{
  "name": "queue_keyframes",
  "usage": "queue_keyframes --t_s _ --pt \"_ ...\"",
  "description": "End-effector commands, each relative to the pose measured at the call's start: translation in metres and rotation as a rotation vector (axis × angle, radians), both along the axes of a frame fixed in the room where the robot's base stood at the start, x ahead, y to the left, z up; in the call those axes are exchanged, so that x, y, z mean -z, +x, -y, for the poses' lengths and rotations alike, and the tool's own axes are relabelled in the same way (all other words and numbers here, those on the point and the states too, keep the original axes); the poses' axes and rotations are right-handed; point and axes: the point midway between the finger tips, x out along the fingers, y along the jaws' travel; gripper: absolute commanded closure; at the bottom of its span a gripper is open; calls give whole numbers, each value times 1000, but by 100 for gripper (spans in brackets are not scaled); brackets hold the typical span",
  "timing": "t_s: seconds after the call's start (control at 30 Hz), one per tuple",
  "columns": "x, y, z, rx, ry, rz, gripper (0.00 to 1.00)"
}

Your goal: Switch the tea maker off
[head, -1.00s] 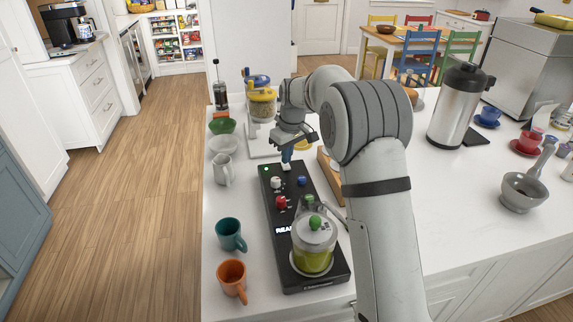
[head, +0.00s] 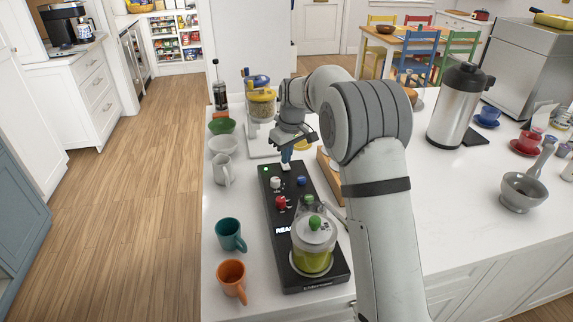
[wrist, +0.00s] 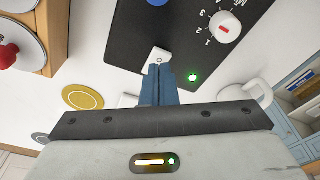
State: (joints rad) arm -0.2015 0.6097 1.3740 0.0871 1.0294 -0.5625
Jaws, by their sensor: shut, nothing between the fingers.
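The tea maker (head: 287,238) is a long black base on the white counter, with a glass pot (head: 313,245) with a green lid knob on its near end. A lit text display, a red knob, a white knob (head: 276,182) and a blue knob sit on its top. A green light (wrist: 193,78) glows at the far end beside a white rocker switch (wrist: 158,57). My gripper (wrist: 157,72) is shut and empty, its blue fingertips at the switch, covering part of it. I cannot tell whether they touch it.
A white pitcher (head: 223,169), a teal mug (head: 230,235) and an orange mug (head: 231,279) stand left of the tea maker. A wooden box (head: 329,172) stands close on its right. A yellow-topped grinder (head: 261,104) is behind.

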Motion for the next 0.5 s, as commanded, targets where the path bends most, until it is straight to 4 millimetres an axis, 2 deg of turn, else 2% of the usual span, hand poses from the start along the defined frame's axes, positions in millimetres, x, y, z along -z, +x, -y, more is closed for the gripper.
queue_keyframes --t_s 0.5 --pt "4 0 0 -1 0 0 100"
